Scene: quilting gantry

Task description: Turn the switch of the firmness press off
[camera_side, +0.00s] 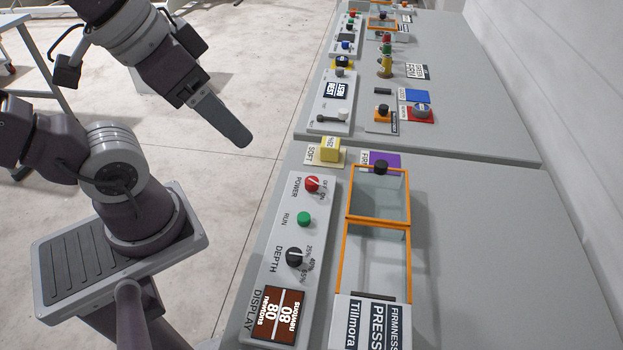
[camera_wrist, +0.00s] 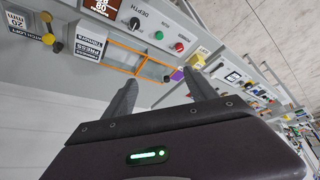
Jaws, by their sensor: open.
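The firmness press has a light grey control panel (camera_side: 277,234) with a red POWER knob (camera_side: 313,184) at its far end, marked OFF and ON. The knob's white line is too small to read surely against the marks. The red knob also shows in the wrist view (camera_wrist: 179,47). A green RUN button (camera_side: 304,219), a black DEPTH knob (camera_side: 294,257) and a lit display (camera_side: 277,315) reading 80 newtons follow. My gripper (camera_side: 240,138) is open and empty, in the air left of the panel and apart from it. Its two fingers show spread in the wrist view (camera_wrist: 160,88).
The press's orange-framed clear chamber (camera_side: 408,214) stands right of the panel. A yellow block (camera_side: 330,149) and a purple pad (camera_side: 391,161) lie beyond it. Another control panel (camera_side: 334,98) and small parts are further back. The grey table's right side is clear.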

